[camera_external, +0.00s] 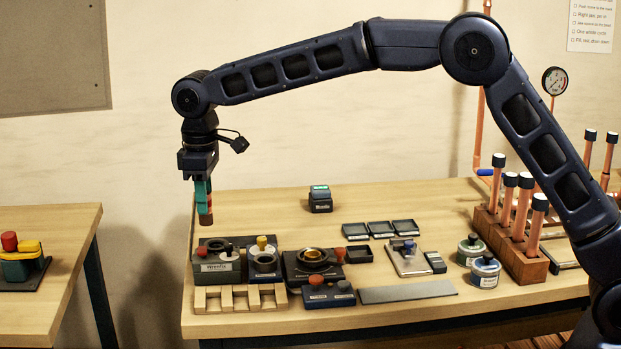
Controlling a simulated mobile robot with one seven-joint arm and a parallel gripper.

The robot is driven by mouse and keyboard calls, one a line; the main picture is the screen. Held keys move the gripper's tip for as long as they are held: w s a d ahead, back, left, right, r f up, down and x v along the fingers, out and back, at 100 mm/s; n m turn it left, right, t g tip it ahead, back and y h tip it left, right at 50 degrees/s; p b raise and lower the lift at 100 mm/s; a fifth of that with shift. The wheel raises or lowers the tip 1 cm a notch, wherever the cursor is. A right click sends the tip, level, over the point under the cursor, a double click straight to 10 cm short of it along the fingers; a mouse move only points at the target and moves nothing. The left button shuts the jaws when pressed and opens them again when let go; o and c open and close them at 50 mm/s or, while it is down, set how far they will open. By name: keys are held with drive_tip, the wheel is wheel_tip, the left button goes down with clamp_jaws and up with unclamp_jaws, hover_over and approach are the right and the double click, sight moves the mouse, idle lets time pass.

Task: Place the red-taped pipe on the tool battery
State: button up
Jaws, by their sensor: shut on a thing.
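My gripper (202,190) points straight down above the back left of the workbench, its teal fingers shut on a short pipe (206,217). A red band shows beside the fingers, and the pipe's brownish lower end hangs below them. The fingers hide most of the pipe. A small dark block with a green top (320,199), which looks like the tool battery, stands upright on the bench to the right of my gripper. The pipe and this block are well apart. Nothing rests on the block.
A grey-green machine box (217,262) and wooden rack (240,299) stand below my gripper. Black trays (380,229) lie right of centre. A wooden block (510,245) holds several upright copper pipes at right. The bench's back left is clear around the dark block.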

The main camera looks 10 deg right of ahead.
drive_tip(key=shift+r, duration=0.4)
drive_tip(key=shift+w+d+r, duration=0.1)
drive_tip(key=shift+w, duration=0.15)
drive_tip(key=w+d+r, duration=0.2)
drive_tip(key=w+d, duration=0.2)
drive_tip(key=w, duration=0.9)
wheel_tip(320, 180, up, 4)
hover_over(320, 188)
drive_tip(key=f, duration=2)
drive_tip(key=shift+w, duration=0.2)
drive_tip(key=shift+f, duration=0.1)
drive_tip(key=o, duration=1)
